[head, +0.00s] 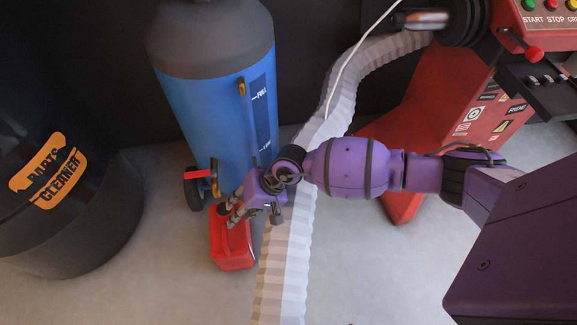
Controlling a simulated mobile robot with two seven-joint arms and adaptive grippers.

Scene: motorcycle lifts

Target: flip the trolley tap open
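A blue tank (215,115) with a grey top and a dark level strip marked FULL stands upright, with a wheel (193,187) at its lower left. A small tap with a red lever (198,174) and a yellowish body (214,182) sits low on its front. The lever points left and lies about level. My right gripper (232,211), on the purple arm coming in from the right, is just right of and below the tap, apparently apart from it. Its fingers point down and left; their gap is too small to judge. My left gripper is out of view.
A red container (232,250) stands on the floor below my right gripper. A pale ribbed hose (290,245) runs behind my arm. A black PARTS CLEANER drum (60,220) stands left. A red machine (480,100) with buttons stands right. Grey floor is clear between drum and container.

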